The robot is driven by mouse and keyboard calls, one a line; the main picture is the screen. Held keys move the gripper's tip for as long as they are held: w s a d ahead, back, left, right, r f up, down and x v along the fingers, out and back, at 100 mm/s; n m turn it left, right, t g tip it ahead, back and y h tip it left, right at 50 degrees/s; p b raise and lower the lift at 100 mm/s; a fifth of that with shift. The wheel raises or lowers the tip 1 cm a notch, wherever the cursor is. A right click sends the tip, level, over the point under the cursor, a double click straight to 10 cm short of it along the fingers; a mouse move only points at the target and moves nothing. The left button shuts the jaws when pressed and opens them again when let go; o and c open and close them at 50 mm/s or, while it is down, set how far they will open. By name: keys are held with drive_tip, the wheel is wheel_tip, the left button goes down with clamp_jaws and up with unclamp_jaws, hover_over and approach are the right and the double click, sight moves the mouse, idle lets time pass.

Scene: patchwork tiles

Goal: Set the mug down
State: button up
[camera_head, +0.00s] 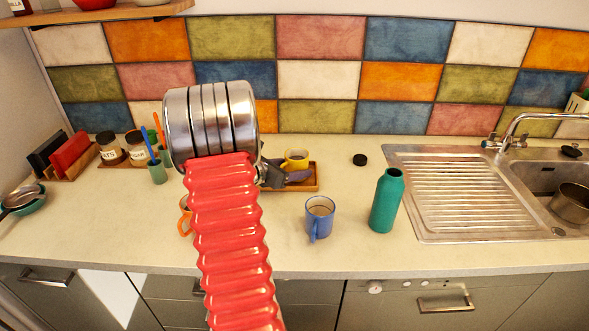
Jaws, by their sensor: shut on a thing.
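My gripper (290,177) shows dark to the right of my red arm and metal wrist, which hide part of it. It is shut on the yellow mug (296,156), which is upright just behind the fingers. The mug is over or on a small orange-brown tray (304,186); its base is hidden, so I cannot tell whether it touches. A blue mug (319,217) stands on the counter in front. An orange mug (185,214) is mostly hidden behind my arm.
A teal bottle (386,201) stands right of the blue mug, and a black lid (360,160) lies behind it. The sink and drainer (465,195) are at right. Jars (110,149) and a green cup (157,172) stand at left. The counter's front left is fairly clear.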

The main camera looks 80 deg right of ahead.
drive_tip(key=o, duration=1.4)
drive_tip(key=shift+f, duration=0.1)
drive_tip(key=v, duration=1.2)
